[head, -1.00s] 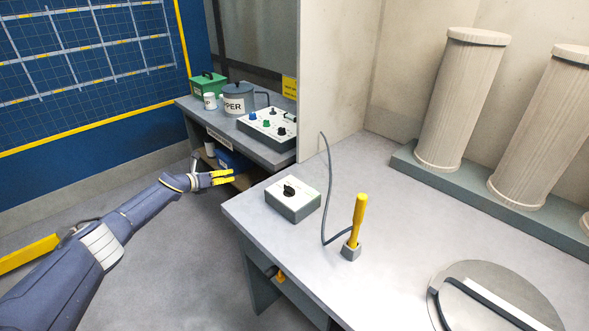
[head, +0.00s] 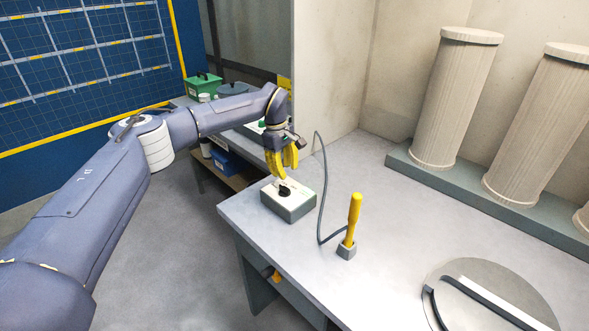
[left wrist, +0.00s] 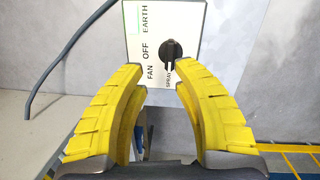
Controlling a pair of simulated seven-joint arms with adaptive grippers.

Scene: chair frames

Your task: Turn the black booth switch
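The black booth switch (head: 284,190) is a knob on top of a small white and grey box (head: 289,207) on the near bench. In the left wrist view the knob (left wrist: 171,50) sits on a white face lettered EARTH, OFF, FAN and SPRAY, its narrow end toward the SPRAY side. My left gripper (head: 283,172) points down just above the box. In the left wrist view its yellow fingers (left wrist: 160,66) are apart with nothing between them; the knob lies just beyond the tips, nearer the right one. I cannot tell whether they touch it. My right gripper is not in view.
A yellow-handled tool (head: 353,216) stands in a grey holder right of the box, with a dark cable (head: 321,185) between them. A round plate (head: 490,300) lies at the front right. Ribbed columns (head: 456,100) stand behind. A green box (head: 205,85) is on the back bench.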

